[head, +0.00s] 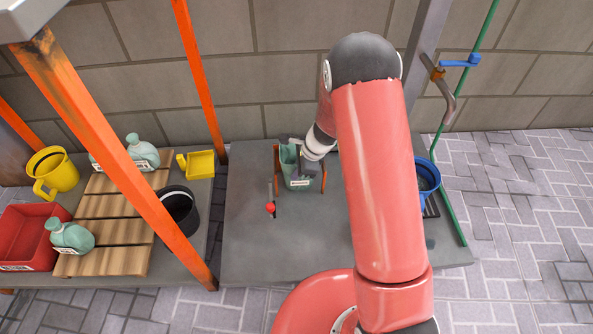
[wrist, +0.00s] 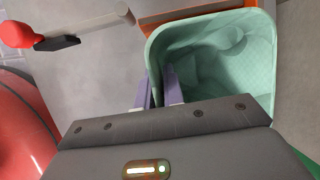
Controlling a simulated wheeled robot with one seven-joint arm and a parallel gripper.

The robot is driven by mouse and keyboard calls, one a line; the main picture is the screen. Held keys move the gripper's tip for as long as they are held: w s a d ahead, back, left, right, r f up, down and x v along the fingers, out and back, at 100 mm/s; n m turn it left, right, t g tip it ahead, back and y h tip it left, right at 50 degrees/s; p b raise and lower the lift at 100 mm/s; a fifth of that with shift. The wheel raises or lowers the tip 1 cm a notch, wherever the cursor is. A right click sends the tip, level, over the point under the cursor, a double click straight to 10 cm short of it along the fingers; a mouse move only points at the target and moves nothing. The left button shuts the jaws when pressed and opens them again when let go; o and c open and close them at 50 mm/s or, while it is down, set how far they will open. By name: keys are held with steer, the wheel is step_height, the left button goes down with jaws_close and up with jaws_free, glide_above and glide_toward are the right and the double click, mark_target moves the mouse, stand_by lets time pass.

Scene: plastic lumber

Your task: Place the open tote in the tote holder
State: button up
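The open tote (head: 290,160) is a pale green, open-topped bin with a white label on its front. It stands upright between the orange posts of the tote holder (head: 324,181) on the grey platform; its base is hidden, so I cannot tell whether it is fully seated. In the wrist view the empty tote (wrist: 225,60) lies against an orange bar of the holder (wrist: 190,14). My gripper (wrist: 160,88) has its lilac fingers on either side of the tote's near wall and appears shut on it.
A red-knobbed lever (head: 270,207) stands left of the holder. A blue bucket (head: 428,178) is on the right, partly behind my arm. The platform's front left is clear.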

steer(key=o, duration=0.3)
steer(key=shift+r, duration=0.1)
steer(key=s+d+r+n+p, duration=0.2)
steer(key=r, duration=0.8)
steer(key=s+d+r+n+p, duration=0.1)
steer(key=s+d+r+n, duration=0.15)
steer(key=r, duration=0.85)
steer(key=s+d+r+n+t+h, duration=0.2)
steer(key=s+r+n, duration=0.4)
steer(key=s, duration=0.5)
steer(key=s+d+r+n+t+h, duration=0.2)
steer(key=s+d+r+n, duration=0.2)
steer(key=s+r+n, duration=0.3)
steer(key=s+r, duration=0.2)
steer(key=s, duration=0.2)
steer(key=shift+s+d+t, duration=0.3)
steer(key=shift+s, duration=0.1)
steer(key=shift+r, duration=0.2)
